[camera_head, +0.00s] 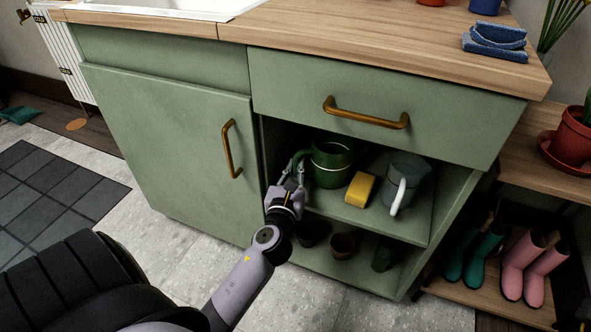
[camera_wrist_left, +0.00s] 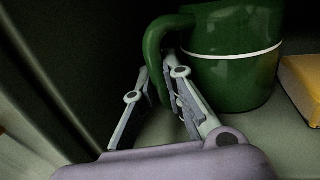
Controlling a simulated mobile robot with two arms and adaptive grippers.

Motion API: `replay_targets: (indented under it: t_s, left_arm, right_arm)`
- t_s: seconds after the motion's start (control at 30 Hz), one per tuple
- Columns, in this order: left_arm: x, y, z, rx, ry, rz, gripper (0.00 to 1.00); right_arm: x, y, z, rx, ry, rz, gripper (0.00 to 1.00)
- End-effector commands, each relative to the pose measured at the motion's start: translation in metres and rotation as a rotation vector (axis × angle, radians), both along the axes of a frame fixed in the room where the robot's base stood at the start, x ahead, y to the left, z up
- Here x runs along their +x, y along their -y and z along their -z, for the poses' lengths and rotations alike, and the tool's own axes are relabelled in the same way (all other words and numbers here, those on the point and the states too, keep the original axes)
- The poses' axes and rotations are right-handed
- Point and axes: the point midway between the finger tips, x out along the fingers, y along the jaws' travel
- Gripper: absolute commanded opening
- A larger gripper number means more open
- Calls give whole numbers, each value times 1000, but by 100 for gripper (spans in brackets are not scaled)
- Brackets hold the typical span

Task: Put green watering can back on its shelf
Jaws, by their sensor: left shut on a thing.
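The green watering can (camera_head: 333,166) with a pale stripe stands upright on the cabinet's upper inner shelf (camera_head: 411,226), at the left end. It also shows in the left wrist view (camera_wrist_left: 236,75). My left gripper (camera_head: 292,172) reaches into the open compartment from the front left. Its fingers (camera_wrist_left: 165,92) are shut around the can's green handle, which curves down on the left of the can. The can's base appears to touch the shelf. My right gripper is in neither view.
A yellow block (camera_head: 360,189) and a grey can with a white handle (camera_head: 405,180) stand right of the green can. Pots (camera_head: 343,244) sit on the lower level. The cabinet's left door (camera_head: 175,150) is closed, and the drawer (camera_head: 385,100) above is shut.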

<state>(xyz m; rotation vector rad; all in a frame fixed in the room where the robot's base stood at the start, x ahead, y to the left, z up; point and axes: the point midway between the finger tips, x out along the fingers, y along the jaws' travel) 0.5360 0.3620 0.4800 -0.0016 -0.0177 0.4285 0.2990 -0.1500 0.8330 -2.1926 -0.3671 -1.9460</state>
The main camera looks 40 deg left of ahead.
Motion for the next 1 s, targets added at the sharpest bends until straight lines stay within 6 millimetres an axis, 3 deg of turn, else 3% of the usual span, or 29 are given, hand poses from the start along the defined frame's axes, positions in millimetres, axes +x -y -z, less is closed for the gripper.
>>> replay_targets:
  t_s: [0.13, 0.17, 0.43, 0.8, 1.0]
  left_arm:
    - [1, 0, 1, 0, 4, 1, 0]
    - [0, 0, 3, -1, 0, 0, 12]
    - [0, 0, 2, 0, 0, 0, 30]
    - [0, 0, -2, 0, 1, 0, 31]
    - [-28, 13, 1, -3, -3, 0, 31]
  right_arm:
    - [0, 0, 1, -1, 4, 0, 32]
    - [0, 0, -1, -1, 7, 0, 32]
    - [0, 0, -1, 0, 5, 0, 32]
    - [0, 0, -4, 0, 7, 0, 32]
    - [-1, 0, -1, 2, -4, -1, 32]
